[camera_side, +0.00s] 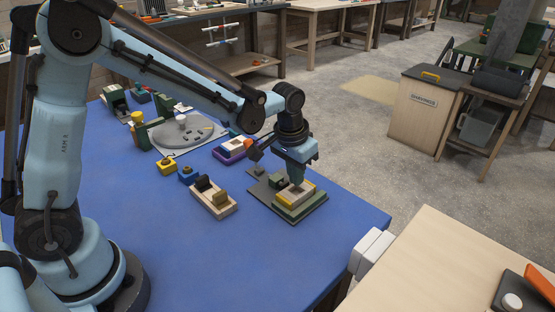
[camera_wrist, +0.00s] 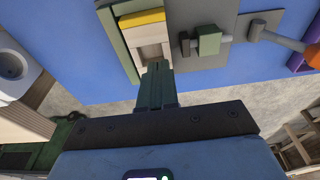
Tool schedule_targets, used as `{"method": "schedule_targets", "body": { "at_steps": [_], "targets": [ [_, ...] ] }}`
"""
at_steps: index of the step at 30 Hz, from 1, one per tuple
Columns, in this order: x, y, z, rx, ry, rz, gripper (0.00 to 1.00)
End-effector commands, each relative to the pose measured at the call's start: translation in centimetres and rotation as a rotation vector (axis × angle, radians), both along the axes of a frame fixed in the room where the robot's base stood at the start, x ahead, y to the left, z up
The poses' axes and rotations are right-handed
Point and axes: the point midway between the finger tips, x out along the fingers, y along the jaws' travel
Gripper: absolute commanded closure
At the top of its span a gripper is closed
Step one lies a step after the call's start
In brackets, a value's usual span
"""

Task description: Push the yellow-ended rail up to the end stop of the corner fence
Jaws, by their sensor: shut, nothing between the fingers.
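The yellow-ended rail is a pale wooden bar (camera_wrist: 151,36) with a yellow end (camera_wrist: 141,19). It lies on a dark grey plate (camera_side: 262,193) near the right part of the blue table. The green corner fence (camera_wrist: 117,38) runs along the rail's left side in the wrist view, with its end stop (camera_wrist: 128,7) just beyond the yellow end. Any gap there is too small to tell. My gripper (camera_wrist: 156,68) is shut and empty, with its fingertips at the rail's end opposite the yellow one. In the side view, my gripper (camera_side: 297,183) is low over the rail; contact is unclear.
A green block on a grey fitting (camera_wrist: 208,40) stands on the plate beside the rail. A purple tray (camera_side: 230,151), a wooden holder (camera_side: 214,200) and a grey round fixture (camera_side: 186,134) stand left of the plate. Blue table is bare in front.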

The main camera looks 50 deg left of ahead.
Motion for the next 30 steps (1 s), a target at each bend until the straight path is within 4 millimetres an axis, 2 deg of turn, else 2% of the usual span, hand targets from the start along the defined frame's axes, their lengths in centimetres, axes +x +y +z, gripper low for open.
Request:
{"method": "schedule_targets", "body": {
  "at_steps": [5, 19, 24, 30],
  "targets": [
    [-1.8, 0.0, 0.1, 0.001, -0.001, 0.0, 1.0],
    [-9.8, 0.0, 0.1, 0.001, -0.003, -0.001, 1.0],
    [-11.3, 0.0, 0.1, 0.001, -0.003, 0.0, 1.0],
    [-11.9, 0.0, 0.1, 0.001, -0.003, 0.0, 1.0]
  ]
}}
